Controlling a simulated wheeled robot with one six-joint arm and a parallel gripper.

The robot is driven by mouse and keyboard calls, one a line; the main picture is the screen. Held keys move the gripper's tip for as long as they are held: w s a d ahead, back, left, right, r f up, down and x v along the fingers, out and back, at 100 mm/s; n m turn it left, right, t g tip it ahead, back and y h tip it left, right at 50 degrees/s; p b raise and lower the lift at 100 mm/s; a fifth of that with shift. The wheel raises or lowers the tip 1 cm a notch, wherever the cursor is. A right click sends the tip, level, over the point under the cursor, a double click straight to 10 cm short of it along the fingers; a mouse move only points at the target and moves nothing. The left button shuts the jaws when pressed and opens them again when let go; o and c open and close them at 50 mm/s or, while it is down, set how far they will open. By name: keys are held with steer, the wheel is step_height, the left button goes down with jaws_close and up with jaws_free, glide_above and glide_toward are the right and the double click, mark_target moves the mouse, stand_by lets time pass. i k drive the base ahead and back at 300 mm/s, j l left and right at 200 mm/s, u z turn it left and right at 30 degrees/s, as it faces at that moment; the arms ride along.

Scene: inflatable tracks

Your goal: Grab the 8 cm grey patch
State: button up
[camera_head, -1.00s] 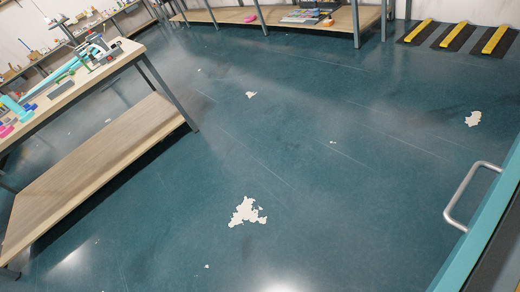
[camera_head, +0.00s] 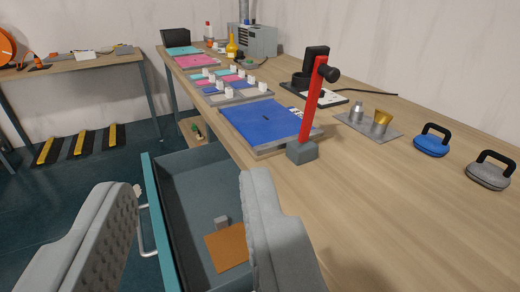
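My gripper (camera_head: 187,183) shows as two grey padded fingers in the lower left and lower middle, spread wide apart with nothing held between them. A board with several small pink, blue and teal patches and white labelled blocks (camera_head: 230,85) lies on the long wooden table, well beyond the gripper. I cannot make out an 8 cm grey patch among them, as they are too small to tell. The right finger hides part of the open drawer and table edge.
An open teal drawer (camera_head: 162,225) juts out below the table (camera_head: 370,195), holding a brown sheet (camera_head: 228,246) and small grey block (camera_head: 221,222). On the table are a blue sheet (camera_head: 258,122), a red lever (camera_head: 311,105), metal cups and two suction lifters (camera_head: 432,143).

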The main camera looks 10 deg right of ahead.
mark_target(262, 86)
steer(key=j+z, duration=0.1)
steer(key=z, duration=0.25)
steer(key=i+j+z, duration=0.1)
steer(key=z, duration=0.25)
steer(key=j+z, duration=0.1)
steer(key=z, duration=0.25)
steer(key=i+j+z, duration=0.15)
steer(key=j+z, duration=0.25)
steer(key=j, duration=0.7)
steer(key=j+z, duration=0.45)
steer(key=j, duration=1.35)
steer(key=i+j+z, duration=0.35)
steer(key=j, duration=0.25)
steer(key=i+j+z, duration=0.15)
steer(key=j, duration=0.2)
steer(key=u, duration=0.85)
